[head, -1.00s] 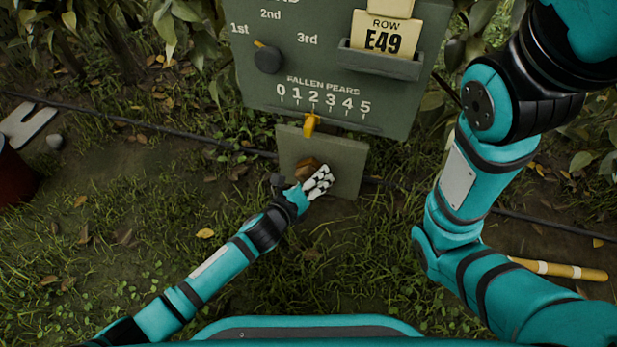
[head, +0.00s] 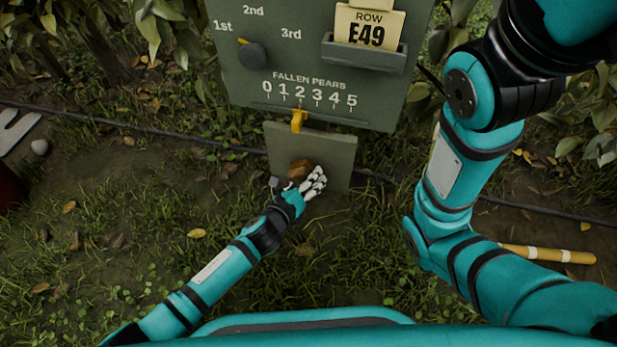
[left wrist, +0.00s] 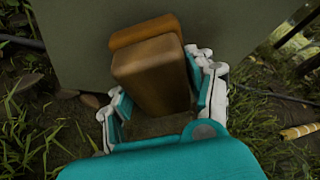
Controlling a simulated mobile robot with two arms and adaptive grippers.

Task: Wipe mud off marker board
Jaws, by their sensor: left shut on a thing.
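A small plain grey-green board panel (head: 343,151) hangs below a larger marker board (head: 300,60) with "FALLEN PEARS" and numbers. My left gripper (head: 302,185) is at the lower middle of the small panel, shut on a brown block-shaped sponge (head: 299,167). In the left wrist view the sponge (left wrist: 150,75) sits between the fingers, with an orange-brown layer at its far side close to the panel (left wrist: 80,45). I cannot tell if it touches the panel. No mud shows clearly; the sponge and hand hide part of the surface. My right gripper is out of view.
A yellow slider (head: 298,121) sits at the larger board's lower edge, just above the panel. A row card (head: 366,28) stands in a holder. A dark hose (head: 150,131) runs along the ground. A yellow-banded pole (head: 550,254) lies at right. Grass in front is open.

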